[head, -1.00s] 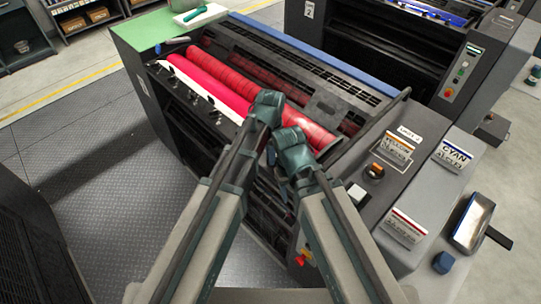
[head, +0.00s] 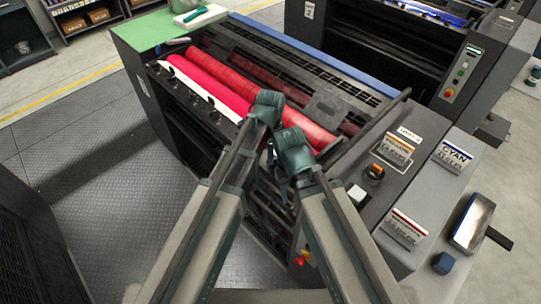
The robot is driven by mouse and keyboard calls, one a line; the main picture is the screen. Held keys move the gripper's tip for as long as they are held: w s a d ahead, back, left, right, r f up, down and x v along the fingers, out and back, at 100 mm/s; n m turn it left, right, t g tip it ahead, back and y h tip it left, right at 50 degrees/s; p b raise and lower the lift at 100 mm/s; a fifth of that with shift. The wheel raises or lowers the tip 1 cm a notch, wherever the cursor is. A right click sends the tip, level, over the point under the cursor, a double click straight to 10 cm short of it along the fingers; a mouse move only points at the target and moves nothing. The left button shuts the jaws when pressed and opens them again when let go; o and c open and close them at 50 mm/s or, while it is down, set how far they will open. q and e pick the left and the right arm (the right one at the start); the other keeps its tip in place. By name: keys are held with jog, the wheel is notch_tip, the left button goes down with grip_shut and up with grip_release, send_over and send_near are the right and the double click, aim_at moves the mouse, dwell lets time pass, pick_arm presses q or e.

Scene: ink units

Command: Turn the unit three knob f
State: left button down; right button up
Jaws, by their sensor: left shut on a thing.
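The near ink unit has red rollers (head: 212,88) and a pale strip beside them with a row of small dark knobs (head: 194,98) along its front. The knob letters are too small to read. My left gripper (head: 270,154) is at the right part of this row, partly covered by my arms. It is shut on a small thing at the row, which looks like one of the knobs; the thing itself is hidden. My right gripper (head: 282,186) is just below and right of it, in front of the unit. Its fingers are dark and overlapped, so their opening is unclear.
A console at the right holds an orange-black switch (head: 374,171), a white button (head: 357,193) and ink labels (head: 454,157). A metal tray tool (head: 474,220) and a blue knob (head: 443,263) are at its lower right. A second unit (head: 365,45) stands behind. Left floor is clear.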

pick_arm(q)
jog(key=m, duration=0.5)
jog(key=shift+w+m, duration=0.1)
jog(key=shift+m, duration=0.6)
jog(key=c, duration=0.9)
grip_release()
notch_tip(320, 180, up, 14)
jog(key=p, duration=1.4)
jog(key=shift+f, duration=0.1)
